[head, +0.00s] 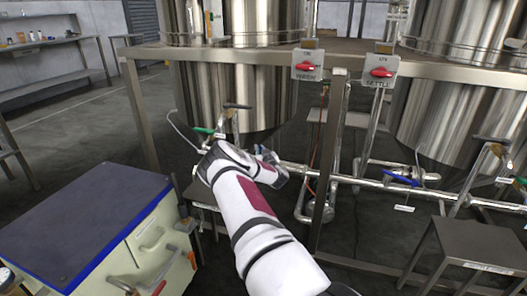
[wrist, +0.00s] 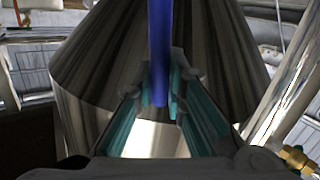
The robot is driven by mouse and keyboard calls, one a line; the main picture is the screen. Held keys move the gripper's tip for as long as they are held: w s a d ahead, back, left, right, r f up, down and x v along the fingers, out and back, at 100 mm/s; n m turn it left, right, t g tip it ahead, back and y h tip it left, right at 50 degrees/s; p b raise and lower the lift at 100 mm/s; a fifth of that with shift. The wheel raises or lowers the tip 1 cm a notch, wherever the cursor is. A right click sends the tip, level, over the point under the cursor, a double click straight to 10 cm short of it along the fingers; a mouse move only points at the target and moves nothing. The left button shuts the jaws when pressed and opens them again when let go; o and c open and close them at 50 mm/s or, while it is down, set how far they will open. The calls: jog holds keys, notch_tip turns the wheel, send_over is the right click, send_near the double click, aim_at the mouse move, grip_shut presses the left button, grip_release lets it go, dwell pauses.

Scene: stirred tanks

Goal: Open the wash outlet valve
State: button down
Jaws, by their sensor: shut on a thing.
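A blue lever handle (wrist: 160,45) stands between the fingers of my gripper (wrist: 174,92) in the wrist view. The teal-padded fingers are shut on it near its end. Another blue lever (head: 400,178) is on the pipe under the right tank, clear of my gripper.
A green-handled valve (head: 203,131) is left of my wrist. Steel frame posts (head: 330,155) and horizontal pipes (head: 345,180) stand close to the right. A blue-topped cabinet (head: 85,220) is at lower left, and a steel step (head: 475,245) is at lower right.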

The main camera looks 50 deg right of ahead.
jog(key=w+a+f+n+g+b, duration=0.1)
jog(key=w+a+f+n+g, duration=0.1)
jog(key=w+n+g, duration=0.1)
jog(key=shift+w+f+n+y+b, duration=0.4)
jog(key=shift+w+n, duration=0.2)
jog(key=shift+w, duration=0.6)
jog(key=shift+a, duration=0.1)
jog(key=c, duration=1.6)
grip_release()
jog(key=shift+r, duration=0.1)
